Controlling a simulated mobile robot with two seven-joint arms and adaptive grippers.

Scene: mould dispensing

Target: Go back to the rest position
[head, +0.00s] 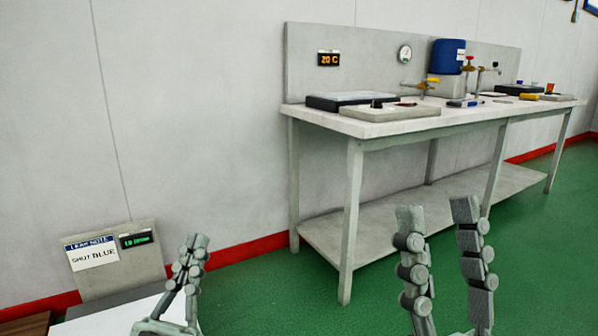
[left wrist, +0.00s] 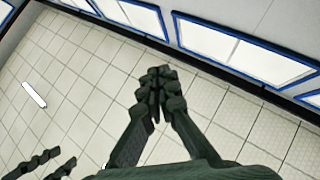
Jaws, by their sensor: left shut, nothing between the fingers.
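My left gripper (head: 193,243) is at the lower left of the head view, pointing up, with its fingers together and nothing between them. In the left wrist view my left gripper (left wrist: 157,74) shows shut and empty over a pale tiled surface. My right gripper (head: 437,210) is at the lower right of the head view, its two grey fingers well apart with nothing between them. Both grippers are in the air in front of the bench and touch nothing that I can see.
A white-topped bench (head: 420,124) stands against the wall, with a blue drum (head: 447,56), brass taps and trays on it. A board with a "SHUT BLUE" note (head: 92,254) stands at lower left by a white surface (head: 110,318). Green floor (head: 262,290) is open before the bench.

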